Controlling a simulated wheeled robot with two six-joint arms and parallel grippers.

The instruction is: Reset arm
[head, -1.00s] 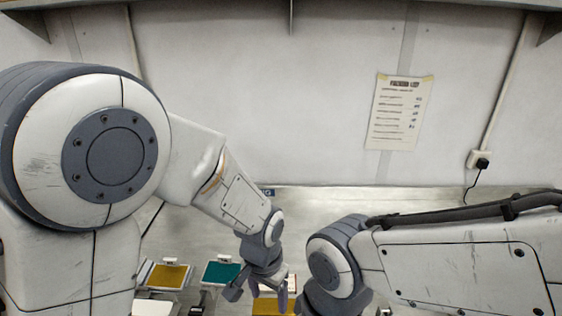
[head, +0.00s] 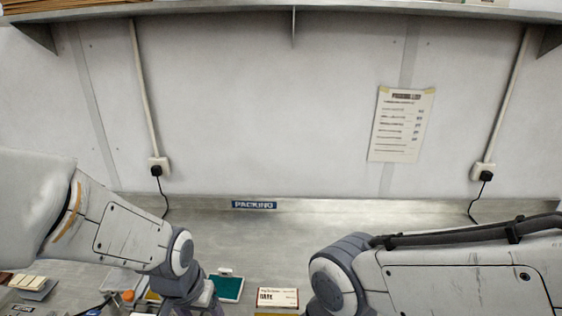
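My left arm comes in from the left, and its gripper (head: 197,303) points down at the bottom of the view. The fingers are cut off by the lower edge, so I cannot tell whether they are open or shut. My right arm reaches in from the right. Its wrist (head: 335,285) is at the bottom edge, and its gripper is out of view.
A teal pad (head: 229,288) and a white labelled box (head: 277,298) lie on the grey bench (head: 290,235). At the left are a tray of pale blocks (head: 32,284) and an orange item (head: 128,295). A PACKING sign (head: 254,205) is at the wall's foot. The bench's back is clear.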

